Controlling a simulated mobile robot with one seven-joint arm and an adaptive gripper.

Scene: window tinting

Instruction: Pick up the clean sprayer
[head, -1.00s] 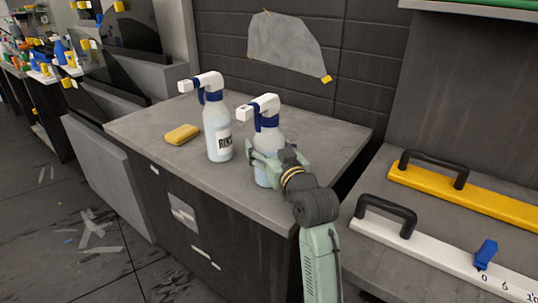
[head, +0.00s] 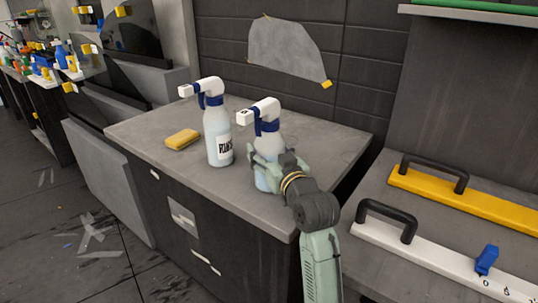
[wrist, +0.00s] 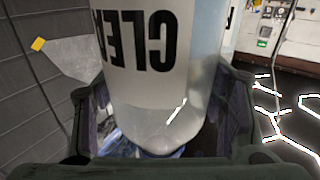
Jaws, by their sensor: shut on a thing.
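The clean sprayer (head: 269,146), a pale bottle with a blue collar and white trigger head, stands upright at the right of the grey counter. Its label, partly in sight, reads "CLEA" upside down in the wrist view (wrist: 150,40). In the wrist view the fingers (wrist: 165,115) flank the bottle. I cannot tell whether its base touches the counter, as my gripper hides part of it.
A similar sprayer marked "RINSE" (head: 217,138) stands close to the left. A yellow sponge (head: 182,139) lies left of that on the counter (head: 140,135). To the right, a lower surface holds a yellow bar (head: 480,202) and a white ruler (head: 440,250) with black handles.

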